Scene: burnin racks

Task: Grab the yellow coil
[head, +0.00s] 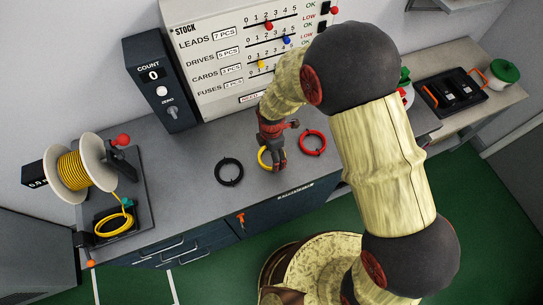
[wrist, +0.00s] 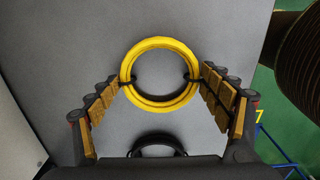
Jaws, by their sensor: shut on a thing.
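The yellow coil (wrist: 160,101) is a ring tied with dark bands at its left and right sides. In the wrist view it lies between the two fingers of my gripper (wrist: 161,84), and the fingertips touch it at both sides. In the head view my gripper (head: 273,158) points down at the bench, and the yellow coil (head: 264,158) shows partly behind it. My gripper is shut on the yellow coil. I cannot tell whether the coil is on the bench top or slightly above it.
A black coil (head: 229,171) lies left of my gripper and a red coil (head: 313,142) right of it on the grey bench (head: 190,185). A spool of yellow cable (head: 80,170) stands at the left. The STOCK panel (head: 235,60) and COUNT box (head: 160,85) stand behind.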

